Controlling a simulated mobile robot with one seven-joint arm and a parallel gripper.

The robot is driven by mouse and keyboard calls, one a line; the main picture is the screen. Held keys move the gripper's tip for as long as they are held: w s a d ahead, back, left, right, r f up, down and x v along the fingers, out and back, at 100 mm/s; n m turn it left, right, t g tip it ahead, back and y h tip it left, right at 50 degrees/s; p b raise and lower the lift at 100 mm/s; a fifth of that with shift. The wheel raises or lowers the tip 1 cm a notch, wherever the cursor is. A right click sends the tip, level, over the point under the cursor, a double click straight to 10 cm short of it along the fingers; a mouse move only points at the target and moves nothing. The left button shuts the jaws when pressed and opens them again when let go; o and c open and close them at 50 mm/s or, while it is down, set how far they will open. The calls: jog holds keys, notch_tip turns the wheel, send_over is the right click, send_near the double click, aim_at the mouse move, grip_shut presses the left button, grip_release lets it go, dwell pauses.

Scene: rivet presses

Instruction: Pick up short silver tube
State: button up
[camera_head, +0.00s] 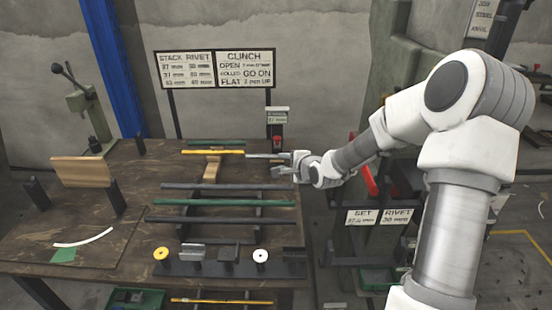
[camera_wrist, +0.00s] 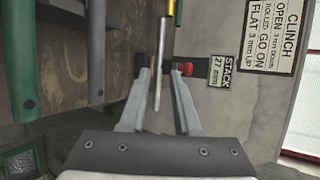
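A thin silver tube (camera_wrist: 160,65) shows in the wrist view, running from a yellow section (camera_wrist: 167,8) at the top down between my fingers. In the head view the silver tube (camera_head: 264,156) lies at the right end of the yellow rod (camera_head: 213,152); I cannot tell whether the two are joined. My gripper (camera_wrist: 160,75) is open, with a finger on each side of the tube and visible gaps. In the head view my gripper (camera_head: 284,170) is at the table's right edge, pointing left.
Dark and green tubes (camera_head: 224,202) lie on a rack nearer the front. A wooden block (camera_head: 212,168) is under the yellow rod. A small red-and-black device with a STACK sign (camera_head: 277,118) stands behind my gripper. A press with a red lever (camera_head: 369,178) is right of the table.

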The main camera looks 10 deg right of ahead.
jog(key=b, duration=0.2)
send_near(265, 157)
jog(key=x, duration=0.3)
jog(key=shift+w+a+f, duration=0.25)
jog(key=shift+a, duration=0.05)
jog(key=shift+d+b+x, duration=0.2)
jog(key=shift+b+x, duration=0.15)
jog(key=shift+x, duration=2.45)
jog(key=shift+w+r, duration=0.1)
jog(key=shift+c, duration=0.2)
grip_shut()
